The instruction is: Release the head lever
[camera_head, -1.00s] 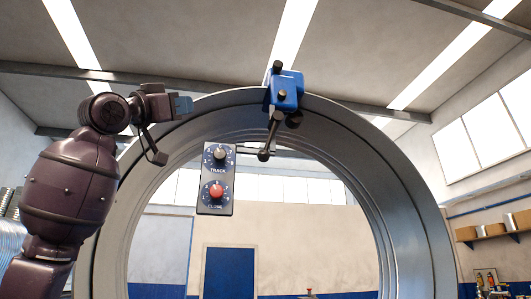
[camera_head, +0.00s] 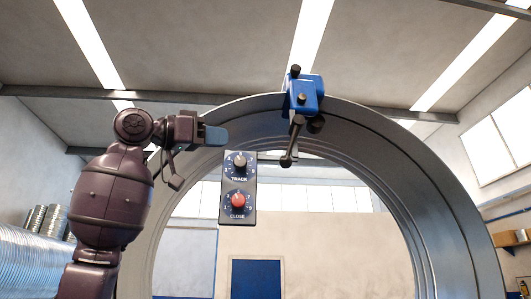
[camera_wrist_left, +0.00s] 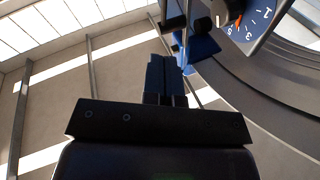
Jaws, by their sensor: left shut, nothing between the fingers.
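A blue head (camera_head: 304,95) is clamped on the top rim of a large grey ring. Its lever, a dark rod with a knob end (camera_head: 290,148), hangs down and slightly left inside the ring. My left gripper (camera_head: 213,135) is shut and empty, left of the blue head and lever and apart from them, pointing right. In the left wrist view its shut fingers (camera_wrist_left: 165,75) show with the blue head (camera_wrist_left: 200,45) beyond them. My right gripper is not in view.
The grey ring (camera_head: 440,200) curves around the opening. Coiled metal duct (camera_head: 35,260) stands at the left.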

